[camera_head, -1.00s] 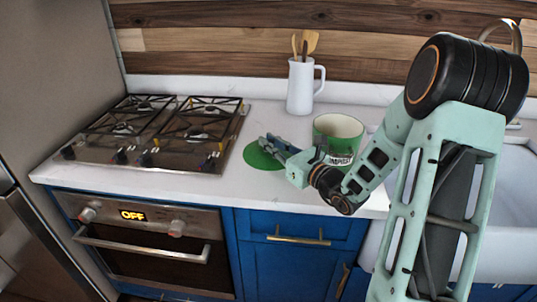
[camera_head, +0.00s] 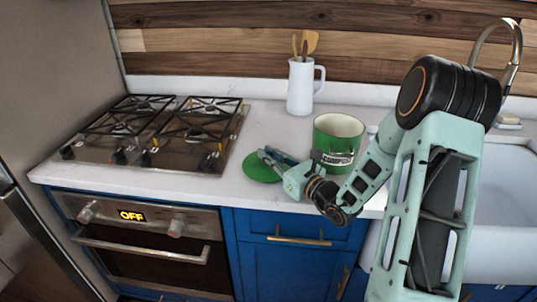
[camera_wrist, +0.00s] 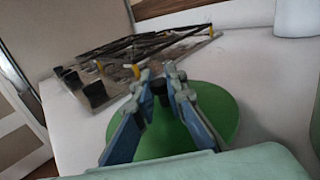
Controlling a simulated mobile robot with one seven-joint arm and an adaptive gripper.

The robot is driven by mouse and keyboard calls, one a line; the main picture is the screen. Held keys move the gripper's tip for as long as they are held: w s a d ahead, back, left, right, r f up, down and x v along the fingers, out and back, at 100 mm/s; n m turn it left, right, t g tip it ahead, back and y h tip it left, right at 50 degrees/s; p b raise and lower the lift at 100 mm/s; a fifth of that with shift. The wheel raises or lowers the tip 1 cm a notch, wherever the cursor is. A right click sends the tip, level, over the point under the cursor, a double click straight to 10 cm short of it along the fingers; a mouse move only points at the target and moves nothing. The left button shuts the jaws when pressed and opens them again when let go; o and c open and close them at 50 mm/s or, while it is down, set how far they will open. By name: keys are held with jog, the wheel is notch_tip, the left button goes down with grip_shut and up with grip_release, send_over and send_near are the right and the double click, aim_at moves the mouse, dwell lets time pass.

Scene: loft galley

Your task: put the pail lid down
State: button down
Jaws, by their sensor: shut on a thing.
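The pail lid (camera_head: 259,172) is a green disc with a dark knob (camera_wrist: 159,88). It lies roughly level at the counter, right of the stove. My gripper (camera_head: 270,155) is shut on the lid's knob, which shows between the two fingertips in the wrist view (camera_wrist: 158,78). The lid (camera_wrist: 215,112) spreads out below the fingers there. I cannot tell whether its underside touches the counter. The green pail (camera_head: 338,138), labelled compost, stands open and upright to the right, partly hidden by my arm.
The gas stove (camera_head: 155,132) is close left of the lid. A white jug (camera_head: 300,88) with wooden utensils stands behind. The white sink (camera_head: 500,190) is at right. The white counter (camera_head: 190,185) is bare in front of the lid, up to its front edge.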

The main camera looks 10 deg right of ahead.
jog(key=shift+f, duration=0.2)
jog(key=c, duration=2)
grip_release()
jog(key=shift+f, duration=0.15)
jog(key=shift+o, duration=0.2)
jog(key=shift+r+p, duration=0.35)
jog(key=shift+r, duration=0.15)
jog(key=shift+s+d+r, duration=0.15)
jog(key=shift+s+d, duration=0.05)
jog(key=shift+s, duration=0.05)
jog(key=v, duration=1.1)
jog(key=shift+s, duration=0.2)
